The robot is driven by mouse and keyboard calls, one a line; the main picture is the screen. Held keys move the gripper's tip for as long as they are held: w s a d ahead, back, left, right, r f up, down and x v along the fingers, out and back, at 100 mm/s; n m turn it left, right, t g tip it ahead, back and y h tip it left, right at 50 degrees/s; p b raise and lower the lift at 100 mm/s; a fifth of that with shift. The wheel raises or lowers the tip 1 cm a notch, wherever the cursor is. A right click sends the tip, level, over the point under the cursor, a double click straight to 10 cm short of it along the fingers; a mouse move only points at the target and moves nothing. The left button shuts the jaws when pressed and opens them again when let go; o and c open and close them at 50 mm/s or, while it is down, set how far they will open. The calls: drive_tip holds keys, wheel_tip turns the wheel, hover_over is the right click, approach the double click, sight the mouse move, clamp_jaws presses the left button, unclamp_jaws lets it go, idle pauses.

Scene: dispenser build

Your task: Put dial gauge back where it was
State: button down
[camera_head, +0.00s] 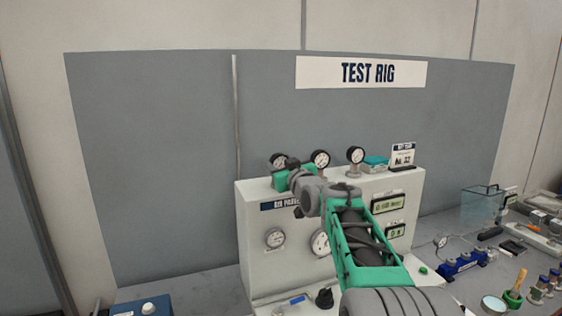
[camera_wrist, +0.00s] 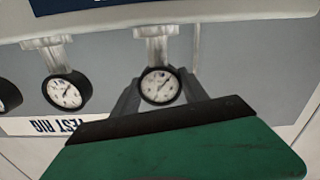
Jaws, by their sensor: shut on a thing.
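A dial gauge with a black rim and white face (camera_head: 278,160) is at the left end of the white rig box's top (camera_head: 345,182). In the wrist view, which shows the scene upside down, this gauge (camera_wrist: 160,86) sits between the two dark fingers of my gripper (camera_wrist: 161,97). My gripper (camera_head: 287,166) is shut on it. Its pale stem and foot (camera_wrist: 155,32) show by the box's top edge; I cannot tell whether the foot touches. Two similar gauges stand to its right, a middle one (camera_head: 320,159) and a right one (camera_head: 355,155).
A teal box (camera_head: 376,162) and a small sign card (camera_head: 403,155) stand on the box's right end. More gauges (camera_head: 275,238) are set in its front. A grey panel with a TEST RIG sign (camera_head: 361,73) rises behind. Small parts crowd the bench at right.

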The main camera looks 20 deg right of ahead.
drive_tip(key=shift+f+b, duration=0.1)
drive_tip(key=shift+b, duration=0.2)
drive_tip(key=c, duration=0.6)
unclamp_jaws()
drive_tip(key=s+b, duration=0.4)
drive_tip(key=s, duration=0.8)
drive_tip(key=s+a+f+g, duration=0.3)
drive_tip(key=a+f, duration=0.2)
drive_tip(key=f, duration=0.2)
drive_tip(key=s+a+f+g, duration=0.3)
drive_tip(key=a+f, duration=0.1)
drive_tip(key=f, duration=0.4)
drive_tip(key=s+a+f+g, duration=0.2)
drive_tip(key=s+f, duration=0.4)
drive_tip(key=s, duration=0.1)
drive_tip(key=s+a+f+m+g, duration=0.1)
drive_tip(key=s+a+f+g, duration=0.1)
drive_tip(key=s+f, duration=0.4)
drive_tip(key=s+a+f+g, duration=0.2)
drive_tip(key=s+f+g, duration=0.2)
drive_tip(key=s+f, duration=0.2)
drive_tip(key=shift+s+m, duration=0.3)
drive_tip(key=shift+s, duration=0.55)
